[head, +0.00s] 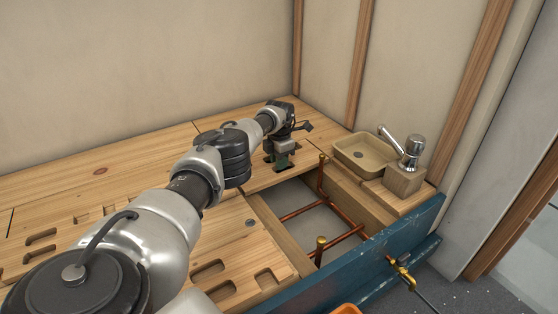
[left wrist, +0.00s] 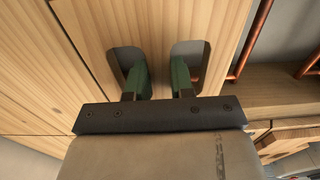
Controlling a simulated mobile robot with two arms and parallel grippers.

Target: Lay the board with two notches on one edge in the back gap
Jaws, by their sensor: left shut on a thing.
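My left gripper (head: 279,161) reaches to the back of the wooden deck, pointing down. In the left wrist view, its two green fingers (left wrist: 160,78) go into two oblong hand slots of a pale wooden board (left wrist: 160,25) and are shut on the strip between them. In the head view this board (head: 262,181) is at the back of the deck, partly hidden by my arm. It looks about flat and level with its neighbours. I cannot make out notches on its edge, or whether it rests fully down. My right gripper is in neither view.
An open gap with copper pipes (head: 340,209) and brass valves lies in front of the board. A wooden basin (head: 363,154) and a chrome tap (head: 408,149) stand to the right. Slotted boards (head: 225,250) lie front left. A blue beam (head: 355,262) runs along the front.

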